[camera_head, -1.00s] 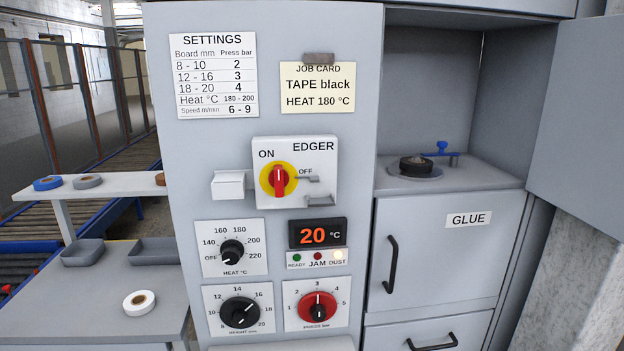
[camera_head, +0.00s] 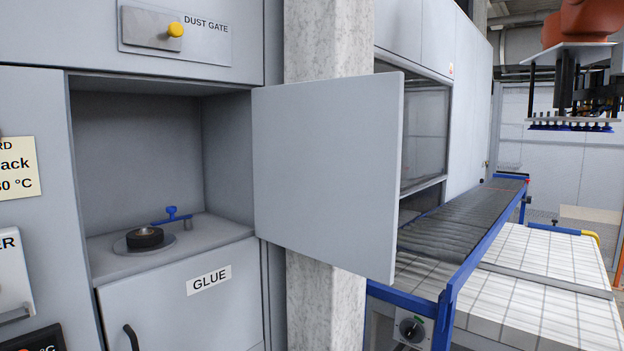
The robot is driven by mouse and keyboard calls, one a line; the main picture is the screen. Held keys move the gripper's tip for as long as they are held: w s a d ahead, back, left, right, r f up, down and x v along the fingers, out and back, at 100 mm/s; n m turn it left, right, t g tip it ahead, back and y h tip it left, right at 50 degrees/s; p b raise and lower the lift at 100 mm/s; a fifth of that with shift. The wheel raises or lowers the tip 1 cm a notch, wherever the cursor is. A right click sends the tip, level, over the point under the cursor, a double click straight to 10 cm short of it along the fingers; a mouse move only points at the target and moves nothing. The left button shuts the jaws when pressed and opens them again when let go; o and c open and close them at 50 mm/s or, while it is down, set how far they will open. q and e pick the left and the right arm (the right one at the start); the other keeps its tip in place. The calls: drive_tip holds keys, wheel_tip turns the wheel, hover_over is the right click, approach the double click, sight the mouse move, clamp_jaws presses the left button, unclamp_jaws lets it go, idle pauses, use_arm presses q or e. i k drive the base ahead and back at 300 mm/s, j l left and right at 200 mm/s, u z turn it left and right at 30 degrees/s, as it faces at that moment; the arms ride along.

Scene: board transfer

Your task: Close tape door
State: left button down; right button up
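The tape door (camera_head: 328,175) is a flat grey panel. It stands wide open, swung out to the right of the tape compartment (camera_head: 135,150). Inside the compartment a black tape roll (camera_head: 145,238) sits on a round plate. A blue-handled lever (camera_head: 172,215) stands behind and to the right of the roll. Neither of my grippers shows in this view.
Below the compartment is the glue door (camera_head: 185,300) with a dark handle. A dust gate (camera_head: 160,32) with a yellow knob is above. A concrete pillar (camera_head: 325,45) stands behind the open door. A conveyor (camera_head: 465,220) with blue rails runs at the right.

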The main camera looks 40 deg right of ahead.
sight(326, 152)
drive_tip(key=l+u, duration=0.15)
drive_tip(key=l, duration=0.75)
drive_tip(key=i+l+u, duration=0.2)
drive_tip(key=l, duration=0.75)
drive_tip(key=k+l+u, duration=0.15)
drive_tip(key=l, duration=0.75)
drive_tip(key=k+l+u, duration=0.15)
drive_tip(key=l, duration=0.75)
